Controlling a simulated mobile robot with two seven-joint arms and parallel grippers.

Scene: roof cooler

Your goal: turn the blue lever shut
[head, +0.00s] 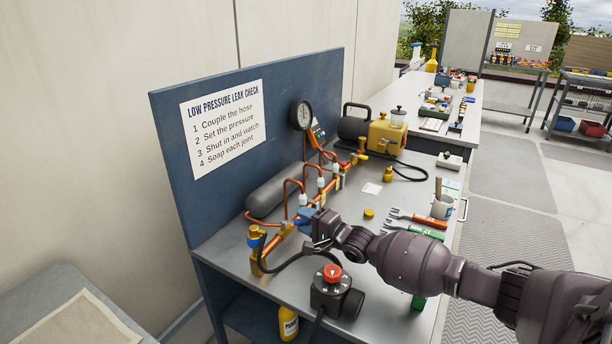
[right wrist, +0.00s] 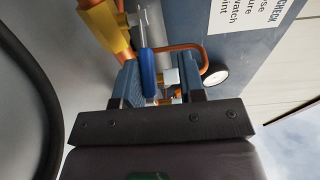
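The blue lever (right wrist: 148,72) shows in the right wrist view. Its grey stem runs up beside a yellow-brass valve body (right wrist: 107,27). My right gripper (right wrist: 161,88) is open, with its blue-padded fingers on either side of the lever's end. The lever lies closer to the left finger; I cannot tell whether they touch. In the head view my right gripper (head: 306,218) is over the near part of the brass and copper pipework and hides the lever's grip there. A blue part (head: 255,236) shows on the brass fitting at the near end; I cannot tell whether it belongs to this lever. My left gripper is out of view.
A black device with a red knob (head: 332,273) stands at the bench's front. A grey cylinder (head: 277,190), copper loops, a gauge (head: 302,115) and a blue back panel (head: 330,80) are behind. Tools (head: 418,220) lie right, behind my forearm. A black hose curves near the gripper.

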